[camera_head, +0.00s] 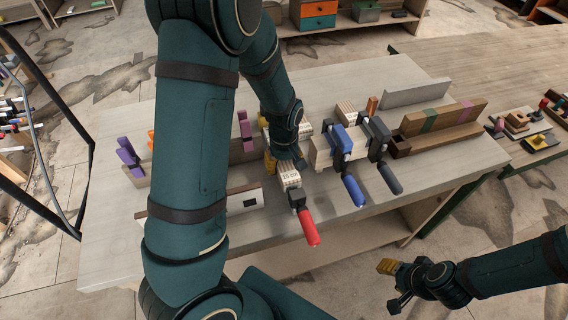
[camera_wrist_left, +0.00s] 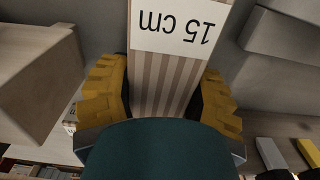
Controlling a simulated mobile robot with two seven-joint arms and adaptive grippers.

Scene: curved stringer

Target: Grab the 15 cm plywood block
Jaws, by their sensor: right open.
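The 15 cm plywood block (camera_head: 290,178) is striped, with a white "15 cm" label, and sits among clamps at the middle of the workbench (camera_head: 110,240). In the left wrist view the block (camera_wrist_left: 165,80) stands between the yellow finger pads of my left gripper (camera_wrist_left: 163,100), with its label upside down. The pads lie very close on both sides; I cannot tell whether both touch it. In the head view my left gripper (camera_head: 284,158) is at the block, its fingers partly hidden by my arm. My right gripper (camera_head: 391,285) is open and empty, in front of the bench at lower right.
A red-handled clamp (camera_head: 306,225) is right in front of the block. A blue-handled clamp (camera_head: 350,180) and a dark-handled clamp (camera_head: 385,165) stand to the right. A brown wooden piece (camera_head: 440,125) lies farther right; purple pieces (camera_head: 129,155) are at left. The bench's front left is clear.

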